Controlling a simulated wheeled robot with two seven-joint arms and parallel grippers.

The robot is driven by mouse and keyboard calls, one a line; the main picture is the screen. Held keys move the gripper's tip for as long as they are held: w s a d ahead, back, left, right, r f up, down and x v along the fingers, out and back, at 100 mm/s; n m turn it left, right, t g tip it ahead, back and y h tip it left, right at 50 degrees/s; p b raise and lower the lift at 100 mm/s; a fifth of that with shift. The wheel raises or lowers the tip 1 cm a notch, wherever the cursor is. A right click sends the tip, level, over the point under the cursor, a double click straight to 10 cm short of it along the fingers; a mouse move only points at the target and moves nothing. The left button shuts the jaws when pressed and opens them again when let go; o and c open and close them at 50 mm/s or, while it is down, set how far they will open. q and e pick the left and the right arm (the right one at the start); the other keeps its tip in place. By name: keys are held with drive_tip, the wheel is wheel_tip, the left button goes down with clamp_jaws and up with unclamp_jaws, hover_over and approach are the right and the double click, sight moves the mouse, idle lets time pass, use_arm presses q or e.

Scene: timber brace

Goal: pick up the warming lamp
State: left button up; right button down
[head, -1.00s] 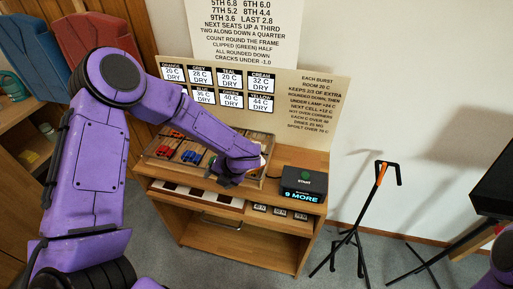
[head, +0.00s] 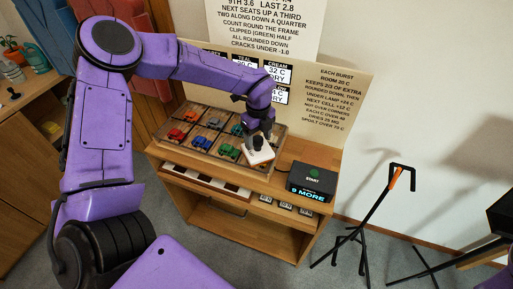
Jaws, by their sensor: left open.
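What looks like the warming lamp (head: 258,154), a small white square block with an orange-brown edge and a dark knob on top, sits at the right end of the wooden tray (head: 196,154) on the cabinet. My left gripper (head: 258,137) points down right over it, its dark fingers at the knob. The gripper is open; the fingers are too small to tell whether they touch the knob. My right gripper is out of view.
Several coloured clamps, red (head: 177,134), blue (head: 201,141) and green (head: 229,151), lie in tray cells. A black box with a lit display (head: 311,182) stands to the right. A printed board (head: 335,105) rises behind. A black stand (head: 365,215) is on the floor.

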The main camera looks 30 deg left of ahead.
sight(258, 139)
use_arm(q)
drive_tip(key=f, duration=0.2)
drive_tip(key=w+f, duration=0.1)
drive_tip(key=f, duration=0.1)
drive_tip(key=shift+a, duration=0.15)
drive_tip(key=shift+s+r, duration=0.15)
drive_tip(key=shift+s, duration=0.1)
clamp_jaws()
